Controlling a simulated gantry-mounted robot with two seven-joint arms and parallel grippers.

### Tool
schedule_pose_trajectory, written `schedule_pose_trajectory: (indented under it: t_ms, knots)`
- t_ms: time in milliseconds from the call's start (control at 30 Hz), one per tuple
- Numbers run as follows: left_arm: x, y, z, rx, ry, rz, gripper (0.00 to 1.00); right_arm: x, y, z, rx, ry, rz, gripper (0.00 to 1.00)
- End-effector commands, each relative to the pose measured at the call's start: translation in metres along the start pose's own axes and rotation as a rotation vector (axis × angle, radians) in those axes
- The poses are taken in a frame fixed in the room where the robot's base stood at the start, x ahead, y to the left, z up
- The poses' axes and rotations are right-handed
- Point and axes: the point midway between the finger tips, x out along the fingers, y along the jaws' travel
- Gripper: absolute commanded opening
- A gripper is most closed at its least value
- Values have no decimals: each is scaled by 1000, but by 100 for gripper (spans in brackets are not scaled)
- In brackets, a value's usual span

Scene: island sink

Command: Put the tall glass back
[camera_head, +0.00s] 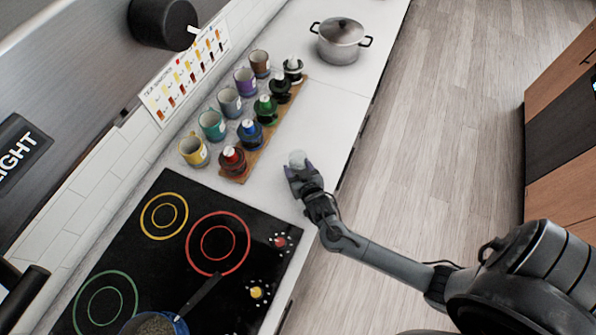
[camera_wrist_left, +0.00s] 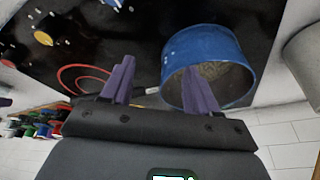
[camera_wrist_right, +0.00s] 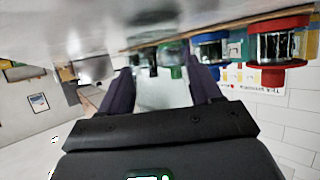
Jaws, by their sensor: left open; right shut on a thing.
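The tall glass (camera_head: 297,158) is clear and pale. My right gripper (camera_head: 299,170) is shut on it over the white counter, right of the spice-jar board. Whether the glass touches the counter is not clear. In the right wrist view the see-through glass (camera_wrist_right: 174,91) shows faintly between the purple fingers. My left gripper (camera_wrist_left: 160,82) is open with nothing between its fingers, near the blue pot (camera_wrist_left: 207,62) over the cooktop. I do not make out the left gripper in the head view.
A wooden board (camera_head: 241,163) holds several lidded jars, with several coloured mugs (camera_head: 212,124) behind it. A lidded steel pot (camera_head: 341,42) stands at the counter's far end. The black cooktop (camera_head: 180,255) lies in front. Counter between board and steel pot is clear.

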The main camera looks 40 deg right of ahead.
Motion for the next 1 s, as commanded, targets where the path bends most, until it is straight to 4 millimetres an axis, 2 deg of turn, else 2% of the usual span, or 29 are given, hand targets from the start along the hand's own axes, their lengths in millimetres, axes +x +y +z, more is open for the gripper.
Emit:
schedule_pose_trajectory:
  t_ms: [433,467,600,1000]
  knots:
    - [2,-2,1,6,1,-5,60,2,0,3,1,2,0,27]
    - [1,-1,0,6,1,-5,60,2,0,3,0,1,0,68]
    - [1,-1,0,3,2,-3,60,2,0,3,0,1,0,89]
    - [-1,2,-1,-7,3,5,60,-2,0,0,1,0,-1,89]
